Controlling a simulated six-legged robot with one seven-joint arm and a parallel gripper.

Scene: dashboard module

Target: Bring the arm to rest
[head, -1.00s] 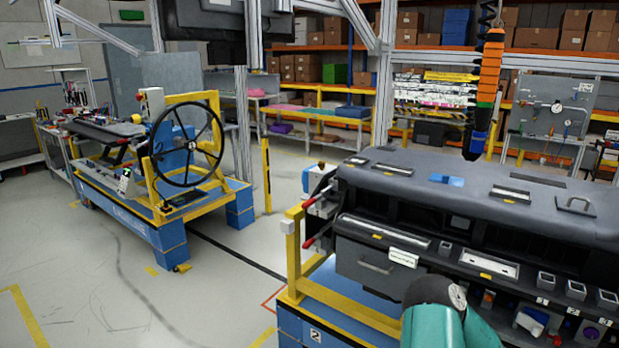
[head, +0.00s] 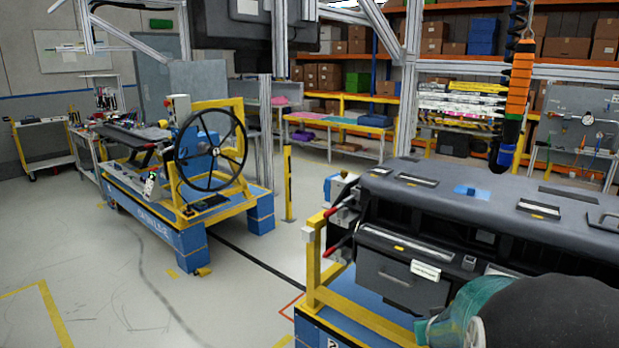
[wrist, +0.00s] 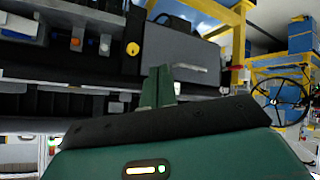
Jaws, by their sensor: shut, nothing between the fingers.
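My gripper (wrist: 158,88) shows in the wrist view as two green fingers closed together, with nothing between them. It points toward the grey dashboard module, and I cannot tell the exact gap to it. In the head view the dashboard module (head: 395,205) stands on a yellow and blue frame at the right. My teal and dark arm covers its lower right part in the head view, and the gripper's fingers cannot be made out there. The module's glovebox front (head: 395,279) with a white label shows left of the arm.
A blue cart (head: 165,235) with a black steering wheel (head: 210,150) on a yellow frame stands at the left. A hanging orange and black tool (head: 517,90) is above the module. Shelves (head: 565,67) with boxes are behind. Open floor (head: 90,270) lies at the front left.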

